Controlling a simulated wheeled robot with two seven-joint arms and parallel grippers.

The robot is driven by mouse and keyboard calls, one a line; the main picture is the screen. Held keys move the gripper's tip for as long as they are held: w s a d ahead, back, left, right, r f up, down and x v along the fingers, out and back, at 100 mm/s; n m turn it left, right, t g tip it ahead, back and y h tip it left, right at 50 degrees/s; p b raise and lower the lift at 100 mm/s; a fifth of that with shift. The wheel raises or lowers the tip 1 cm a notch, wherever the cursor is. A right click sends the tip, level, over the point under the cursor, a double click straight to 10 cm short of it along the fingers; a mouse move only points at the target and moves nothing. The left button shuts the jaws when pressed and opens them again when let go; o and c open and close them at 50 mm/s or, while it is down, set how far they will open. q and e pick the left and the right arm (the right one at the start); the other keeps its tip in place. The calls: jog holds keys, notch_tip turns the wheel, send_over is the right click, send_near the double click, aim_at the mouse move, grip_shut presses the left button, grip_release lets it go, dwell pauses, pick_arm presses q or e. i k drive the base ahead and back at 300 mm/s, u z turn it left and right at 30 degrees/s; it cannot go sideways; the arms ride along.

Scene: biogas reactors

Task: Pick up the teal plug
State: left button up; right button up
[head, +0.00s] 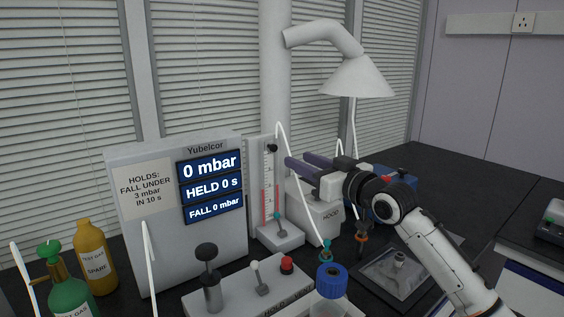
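A small teal piece (326,244), which looks like the teal plug, sits at the lower end of a thin white hose, just behind the blue-capped bottle (331,278). Its lower part is partly hidden, so I cannot tell what it is seated in. My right gripper (296,161) comes in from the right, above and slightly left of the teal piece and clear of it. Its two dark fingers point left and look apart, with nothing visible between them. My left gripper is not in view.
The grey Yubelcor panel (135,225) reads 0 mbar. Green (72,297) and yellow (95,255) bottles stand left. A lamp-like hood (350,78) hangs above.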

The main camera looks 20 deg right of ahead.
aim_at(327, 242)
jog(key=k, duration=1)
